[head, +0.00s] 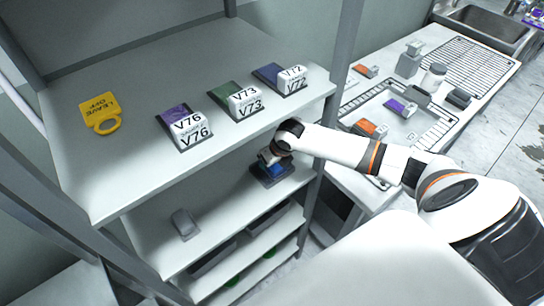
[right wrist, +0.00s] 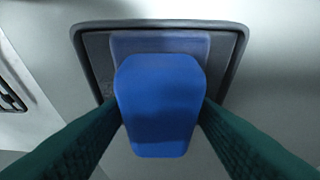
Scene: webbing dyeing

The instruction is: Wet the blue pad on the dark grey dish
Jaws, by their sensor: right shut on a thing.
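My right gripper (head: 271,157) reaches onto the second shelf from the right. In the right wrist view its two green fingers (right wrist: 160,107) are shut on the blue pad (right wrist: 158,125), one on each side. The dark grey dish (right wrist: 89,65) is behind the pad, and a duller blue area (right wrist: 158,42) fills its inside. In the head view the dish (head: 290,176) is under the gripper with blue (head: 274,169) showing at it. I cannot tell whether the pad touches the dish's inside. My left gripper is in neither view.
The top shelf above the gripper holds purple, green and blue pads with V76 (head: 190,130), V73 (head: 247,103) and V72 (head: 290,78) labels, and a yellow tag (head: 99,113). A grey block (head: 185,224) stands on the second shelf. A shelf post (head: 338,60) is close to my arm.

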